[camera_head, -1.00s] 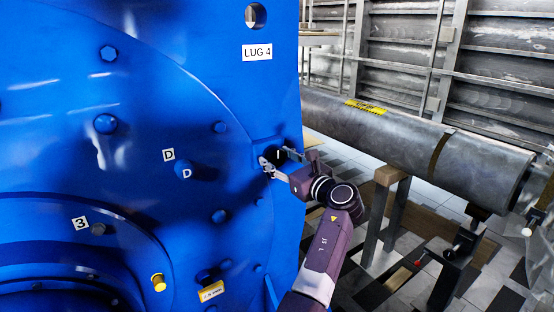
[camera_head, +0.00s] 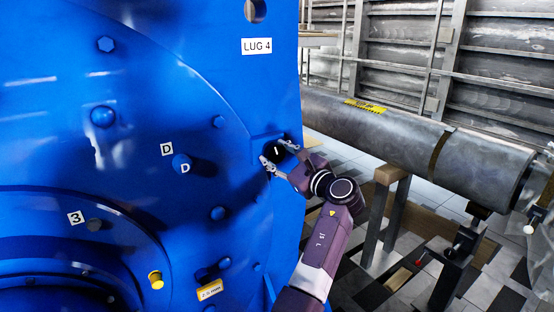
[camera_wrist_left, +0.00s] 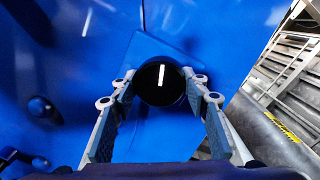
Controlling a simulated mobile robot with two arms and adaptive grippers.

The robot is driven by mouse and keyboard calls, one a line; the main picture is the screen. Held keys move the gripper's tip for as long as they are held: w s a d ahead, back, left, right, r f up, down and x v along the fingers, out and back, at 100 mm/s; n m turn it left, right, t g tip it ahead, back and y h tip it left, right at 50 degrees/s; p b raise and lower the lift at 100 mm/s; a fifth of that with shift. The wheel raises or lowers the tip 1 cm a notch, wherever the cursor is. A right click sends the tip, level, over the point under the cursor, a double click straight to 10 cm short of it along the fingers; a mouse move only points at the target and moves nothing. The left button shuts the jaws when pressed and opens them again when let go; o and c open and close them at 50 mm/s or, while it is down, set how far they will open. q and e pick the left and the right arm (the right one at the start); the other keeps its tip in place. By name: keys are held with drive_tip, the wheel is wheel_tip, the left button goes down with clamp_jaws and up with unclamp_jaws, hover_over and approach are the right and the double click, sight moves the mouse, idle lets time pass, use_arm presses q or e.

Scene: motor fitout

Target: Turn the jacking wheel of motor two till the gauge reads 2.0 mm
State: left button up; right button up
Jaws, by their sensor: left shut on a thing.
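The jacking wheel (camera_head: 275,151) is a small black disc with a white mark, on the right part of the blue motor face (camera_head: 150,60). My left gripper (camera_head: 275,152) has a finger on each side of it and is shut on it. In the left wrist view, the wheel (camera_wrist_left: 161,86) sits between the two fingers, its white mark nearly upright. A small yellow-edged display (camera_head: 210,291) low on the motor seems to read 2.0 mm, but the digits are blurred. My right gripper is not in view.
A LUG 4 label (camera_head: 256,46) is above the wheel. Blue bolts and a yellow plug (camera_head: 156,279) stick out from the motor face. A large grey pipe (camera_head: 420,140) on stands (camera_head: 385,215) lies to the right, with some open floor below.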

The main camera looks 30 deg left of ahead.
use_arm(q)
drive_tip(key=n+b, duration=0.2)
drive_tip(key=n, duration=0.1)
drive_tip(key=shift+r+n+b, duration=0.1)
drive_tip(key=shift+n+b, duration=0.3)
drive_tip(key=shift+n, duration=0.4)
drive_tip(key=shift+r, duration=0.1)
drive_tip(key=o, duration=1.2)
drive_tip(key=shift+w+a+f, duration=0.15)
drive_tip(key=shift+f, duration=0.05)
drive_tip(key=shift+c, duration=0.2)
